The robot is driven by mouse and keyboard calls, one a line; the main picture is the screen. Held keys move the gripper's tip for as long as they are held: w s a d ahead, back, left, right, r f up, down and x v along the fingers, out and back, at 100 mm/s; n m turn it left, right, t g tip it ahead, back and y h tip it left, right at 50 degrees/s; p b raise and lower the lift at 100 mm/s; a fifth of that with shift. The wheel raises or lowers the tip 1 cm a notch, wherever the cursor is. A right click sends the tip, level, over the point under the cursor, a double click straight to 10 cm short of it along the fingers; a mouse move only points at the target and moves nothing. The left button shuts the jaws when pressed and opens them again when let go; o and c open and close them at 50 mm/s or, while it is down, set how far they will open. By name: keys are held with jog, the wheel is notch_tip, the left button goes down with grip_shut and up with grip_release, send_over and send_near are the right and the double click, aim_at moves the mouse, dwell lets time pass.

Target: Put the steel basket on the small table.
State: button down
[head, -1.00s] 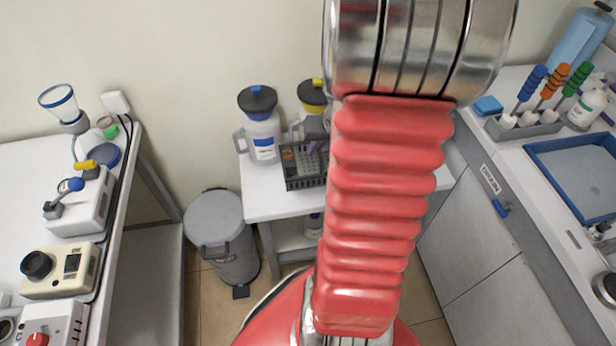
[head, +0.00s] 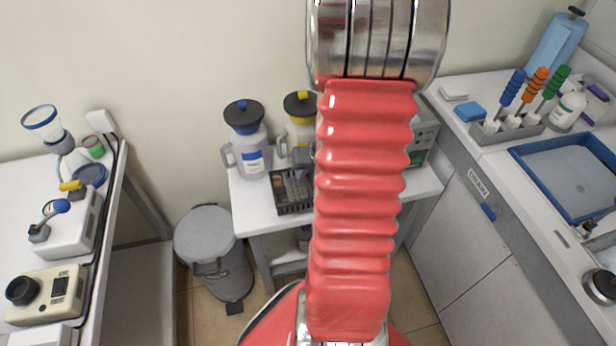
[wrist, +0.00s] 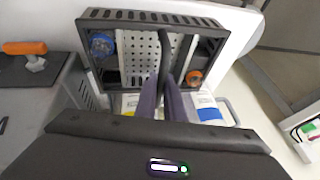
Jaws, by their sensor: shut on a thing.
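The steel basket (head: 293,206) is a dark slotted box over the front part of the small white table (head: 256,217). Whether it rests on the tabletop or hangs just above, I cannot tell. In the wrist view the basket (wrist: 150,17) shows perforated pale plates, a blue round piece and an orange round piece inside, with a dark bar across its middle. My gripper (wrist: 163,88) is shut on this bar, its purple-grey fingers side by side. In the head view my arm hides the gripper and the basket's right part.
Two jugs, one blue-knobbed (head: 247,150) and one yellow-knobbed (head: 298,130), stand behind the basket. A grey device (head: 424,133) stands at the table's right. A grey bin (head: 213,255) stands left. Benches with instruments (head: 66,225) and a blue tray (head: 522,160) flank the table.

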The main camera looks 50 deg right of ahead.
aim_at(305, 191)
jog(key=shift+f, duration=1.55)
jog(key=c, duration=1.8)
grip_release()
jog(key=shift+c, duration=0.2)
jog(key=shift+v, duration=0.9)
jog(key=v, duration=1)
jog(key=shift+r, duration=0.1)
